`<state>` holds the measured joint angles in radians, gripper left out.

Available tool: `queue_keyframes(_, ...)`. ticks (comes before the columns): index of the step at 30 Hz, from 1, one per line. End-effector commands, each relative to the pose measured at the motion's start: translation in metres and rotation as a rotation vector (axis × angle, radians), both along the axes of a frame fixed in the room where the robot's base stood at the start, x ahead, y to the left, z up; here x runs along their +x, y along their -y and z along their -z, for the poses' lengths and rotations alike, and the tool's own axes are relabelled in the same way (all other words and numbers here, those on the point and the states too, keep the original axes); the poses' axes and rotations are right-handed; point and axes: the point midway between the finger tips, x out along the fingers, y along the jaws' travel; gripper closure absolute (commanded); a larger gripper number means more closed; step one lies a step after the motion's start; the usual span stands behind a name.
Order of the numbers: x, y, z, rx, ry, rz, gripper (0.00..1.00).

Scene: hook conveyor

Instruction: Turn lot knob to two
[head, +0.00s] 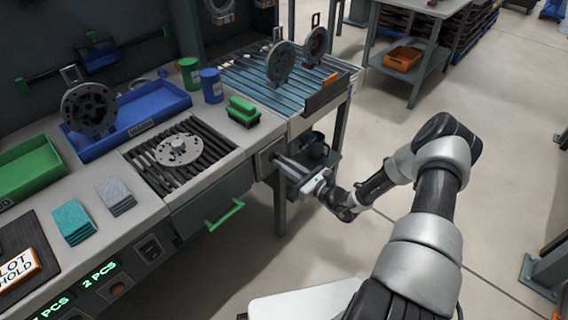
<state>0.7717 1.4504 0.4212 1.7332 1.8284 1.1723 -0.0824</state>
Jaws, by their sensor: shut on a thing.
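My gripper (283,162) is at the front right of the bench. It points left against a small grey box (265,157) on the bench front, beside the drawer with the green handle. Its jaws are shut on the lot knob there. The jaws hide the knob, so its pointer and any marks around it cannot be read.
A drawer with a green handle (224,215) is left of my gripper. Above stand a slatted tray with a round plate (178,149) and a blue-slatted conveyor (245,72). Open floor lies right.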

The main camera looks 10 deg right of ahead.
Motion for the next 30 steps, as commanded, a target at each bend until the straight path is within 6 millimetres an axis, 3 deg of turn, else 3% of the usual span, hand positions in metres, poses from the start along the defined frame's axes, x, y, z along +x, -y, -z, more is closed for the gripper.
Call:
queue_keyframes(18,-0.0014,-0.0002,0.0007,0.442,-0.324,0.001,1.00)
queue_keyframes(30,-0.0016,0.0000,0.0010,0.586,-0.430,0.001,1.00)
